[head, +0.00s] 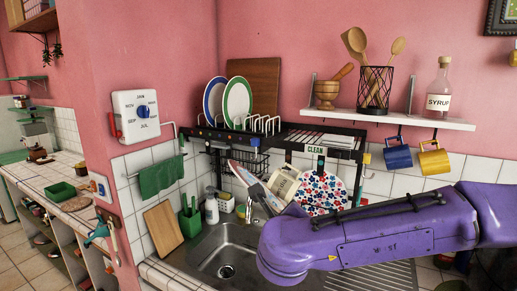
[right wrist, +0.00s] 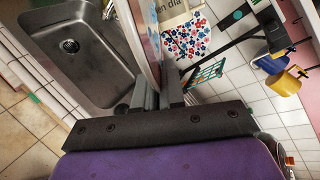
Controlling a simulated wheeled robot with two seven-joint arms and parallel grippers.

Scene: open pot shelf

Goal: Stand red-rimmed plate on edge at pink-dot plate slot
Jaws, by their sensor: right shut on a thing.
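The red-rimmed plate (head: 246,174) is seen nearly edge-on and tilted, below the rack and above the sink's back edge. My right gripper (head: 257,190) is shut on its lower edge. In the right wrist view the plate (right wrist: 147,42) rises from between the fingers (right wrist: 160,95). The black rack (head: 290,139) has white wire dividers (head: 262,124). A blue-rimmed plate (head: 214,98) and a green-rimmed plate (head: 237,100) stand on edge at its left part. I cannot make out the pink dot. My left gripper is not in view.
A wooden board (head: 262,85) stands behind the plates. A flowered round item (head: 322,190) hangs below the CLEAN sign (head: 315,150). The sink (head: 225,250) lies below. Blue (head: 397,157) and yellow (head: 434,160) mugs hang under the wall shelf (head: 400,118).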

